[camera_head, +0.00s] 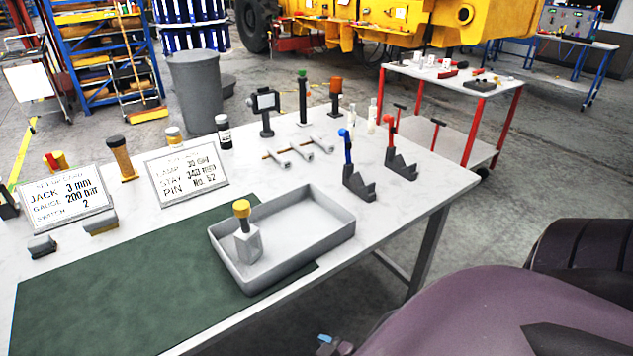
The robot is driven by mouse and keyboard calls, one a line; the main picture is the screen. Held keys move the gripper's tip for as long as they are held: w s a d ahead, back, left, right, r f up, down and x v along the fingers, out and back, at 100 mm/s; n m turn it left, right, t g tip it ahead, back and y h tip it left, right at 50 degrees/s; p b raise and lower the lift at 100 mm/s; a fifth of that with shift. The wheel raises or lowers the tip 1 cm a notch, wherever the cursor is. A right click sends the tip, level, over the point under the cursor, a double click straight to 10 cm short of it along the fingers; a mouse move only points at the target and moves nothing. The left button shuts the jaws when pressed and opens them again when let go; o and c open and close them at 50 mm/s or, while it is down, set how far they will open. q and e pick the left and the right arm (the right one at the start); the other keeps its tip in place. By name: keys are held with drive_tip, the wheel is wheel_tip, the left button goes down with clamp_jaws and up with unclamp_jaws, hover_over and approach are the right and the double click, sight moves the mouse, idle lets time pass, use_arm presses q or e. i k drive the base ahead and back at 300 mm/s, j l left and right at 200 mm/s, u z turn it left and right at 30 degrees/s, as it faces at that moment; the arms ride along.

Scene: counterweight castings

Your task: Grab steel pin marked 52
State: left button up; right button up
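Several small light-grey metal pieces (299,152) lie side by side near the back middle of the white table, by a thin copper-coloured rod. They may be pins, but no number can be read on them. A white sign (187,177) at the table's left has a line reading "PIN No. 52".
A green mat (130,285) covers the table's front left. Blue-handled (348,150) and red-handled (391,130) dark fixtures stand right of the grey pieces. A second sign (66,198) stands at far left. A red-legged cart (450,88) is behind.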

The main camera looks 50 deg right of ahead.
sight(286, 165)
drive_tip(key=z, duration=1.45)
